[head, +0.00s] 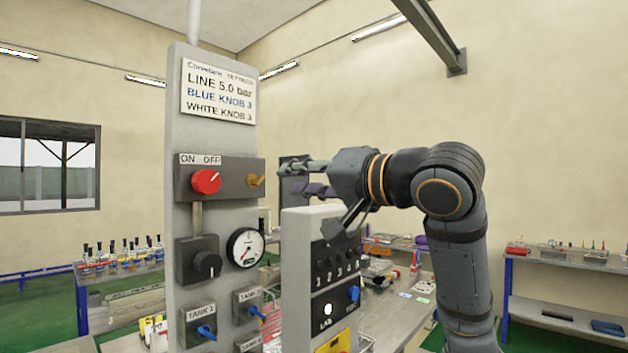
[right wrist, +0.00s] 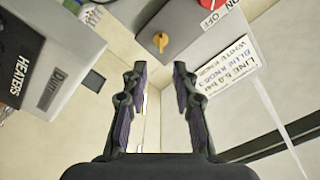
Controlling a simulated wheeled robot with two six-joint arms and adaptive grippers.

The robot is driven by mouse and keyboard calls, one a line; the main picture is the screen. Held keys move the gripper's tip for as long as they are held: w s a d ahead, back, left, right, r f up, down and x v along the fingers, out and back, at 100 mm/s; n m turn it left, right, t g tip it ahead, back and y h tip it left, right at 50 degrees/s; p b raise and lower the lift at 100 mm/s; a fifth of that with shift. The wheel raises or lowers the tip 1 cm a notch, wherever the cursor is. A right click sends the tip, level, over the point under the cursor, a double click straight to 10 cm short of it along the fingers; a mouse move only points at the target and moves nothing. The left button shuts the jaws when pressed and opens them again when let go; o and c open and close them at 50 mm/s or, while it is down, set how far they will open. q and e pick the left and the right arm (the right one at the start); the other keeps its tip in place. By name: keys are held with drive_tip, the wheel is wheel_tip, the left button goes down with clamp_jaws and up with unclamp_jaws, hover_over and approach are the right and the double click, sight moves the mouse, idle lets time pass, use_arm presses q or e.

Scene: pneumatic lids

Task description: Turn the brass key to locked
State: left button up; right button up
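The brass key (head: 255,181) sits on the right part of the grey switch box (head: 224,187), beside the red knob (head: 206,181) under the ON OFF label. In the right wrist view the key (right wrist: 160,40) is a small yellow-orange piece just beyond the fingertips, roughly midway between them. My right gripper (head: 300,177) is open and empty, to the right of the key in the head view and apart from it. Its two spread fingers show in the right wrist view (right wrist: 159,72). My left gripper is not in view.
A second panel (head: 296,290) with several black knobs and a blue knob stands below my right gripper. A black knob (head: 207,265), a gauge (head: 244,248) and blue valves lie below the switch box. The sign (head: 219,92) is above it.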

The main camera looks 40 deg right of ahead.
drive_tip(key=shift+s, duration=1.95)
drive_tip(key=shift+w, duration=0.1)
